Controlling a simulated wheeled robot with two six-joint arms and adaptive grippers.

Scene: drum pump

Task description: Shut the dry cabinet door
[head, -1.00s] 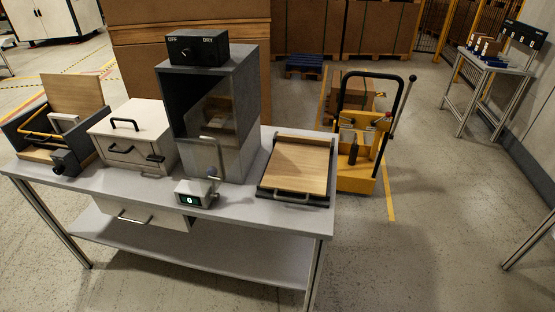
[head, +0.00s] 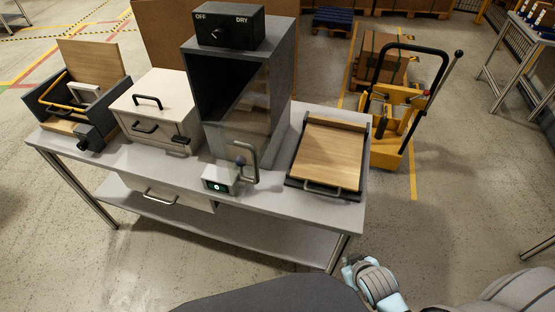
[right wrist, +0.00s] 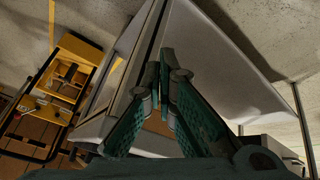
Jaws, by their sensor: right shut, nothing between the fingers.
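The dry cabinet (head: 292,75) is a tall grey box standing on the bench, with an OFF/DRY knob unit (head: 229,27) on top. Its clear door (head: 248,108) stands at an angle out from the dark opening, so it is ajar. The door handle (head: 254,162) is a metal loop low at the front. My right gripper (head: 348,266) is below and right of the bench's front edge, well apart from the door. In the right wrist view its green fingers (right wrist: 168,58) are together and empty. My left gripper is not in view.
A small display box (head: 220,180) stands before the cabinet, close to the handle. A wooden-topped tray (head: 325,150) lies to the right, a white lidded box (head: 155,110) to the left. The bench edge (head: 290,216) lies between my right gripper and the cabinet. A yellow trolley (head: 390,150) stands behind right.

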